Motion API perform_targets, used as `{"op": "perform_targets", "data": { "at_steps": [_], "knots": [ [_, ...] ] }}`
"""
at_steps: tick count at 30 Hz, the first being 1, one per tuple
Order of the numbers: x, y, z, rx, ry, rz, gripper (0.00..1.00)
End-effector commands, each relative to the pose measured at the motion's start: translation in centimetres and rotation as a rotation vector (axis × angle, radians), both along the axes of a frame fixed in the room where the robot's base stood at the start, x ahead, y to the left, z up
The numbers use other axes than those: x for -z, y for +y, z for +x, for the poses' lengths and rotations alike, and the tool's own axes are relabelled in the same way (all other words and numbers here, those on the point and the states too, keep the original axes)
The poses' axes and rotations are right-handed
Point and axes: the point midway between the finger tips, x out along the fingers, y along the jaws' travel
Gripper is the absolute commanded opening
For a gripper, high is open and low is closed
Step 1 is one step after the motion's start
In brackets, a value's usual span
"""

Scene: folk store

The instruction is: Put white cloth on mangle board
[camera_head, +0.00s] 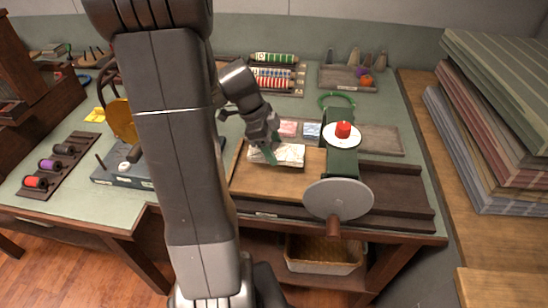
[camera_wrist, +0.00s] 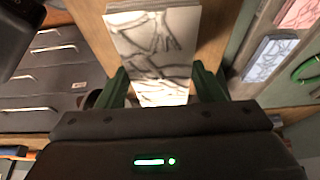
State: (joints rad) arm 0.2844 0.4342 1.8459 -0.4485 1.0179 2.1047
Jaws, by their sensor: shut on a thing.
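The white cloth (camera_head: 285,155) is a folded, flat bundle with dark line markings. It lies at or just above the light wooden mangle board (camera_head: 262,182); I cannot tell whether it touches. My gripper (camera_head: 268,152) is at the cloth's left end in the head view, with its green fingers pointing down. In the wrist view the cloth (camera_wrist: 150,40) runs between the two green fingers of my gripper (camera_wrist: 162,85), which is shut on it. The wooden board (camera_wrist: 95,25) shows under and beside it. The fingers hide part of the cloth's edges.
A green-framed press with a grey wheel (camera_head: 338,199) and a red-topped spool (camera_head: 343,130) stands right of the cloth. Pink (camera_head: 288,128) and blue (camera_head: 312,130) cloths lie in a tray behind. Stacked fabric (camera_head: 490,150) fills the right side.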

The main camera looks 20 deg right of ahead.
Motion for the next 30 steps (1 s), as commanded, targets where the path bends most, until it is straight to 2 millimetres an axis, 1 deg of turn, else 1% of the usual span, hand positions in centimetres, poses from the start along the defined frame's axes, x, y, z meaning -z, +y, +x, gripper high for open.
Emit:
{"op": "perform_targets", "data": {
  "at_steps": [4,9,11,24,25,28,30],
  "knots": [
    [1.3,0.0,0.0,0.000,0.002,0.000,0.38],
    [3.8,0.0,0.0,0.000,0.003,0.001,0.38],
    [4.3,0.0,0.0,0.000,0.001,0.000,0.38],
    [5.0,0.0,0.0,0.000,-0.002,-0.001,0.38],
    [4.9,0.0,0.0,0.001,-0.001,-0.001,0.63],
    [4.8,0.0,0.0,0.001,-0.001,-0.001,0.83],
    [4.8,0.0,0.0,0.001,-0.001,-0.001,0.83]
  ]
}}
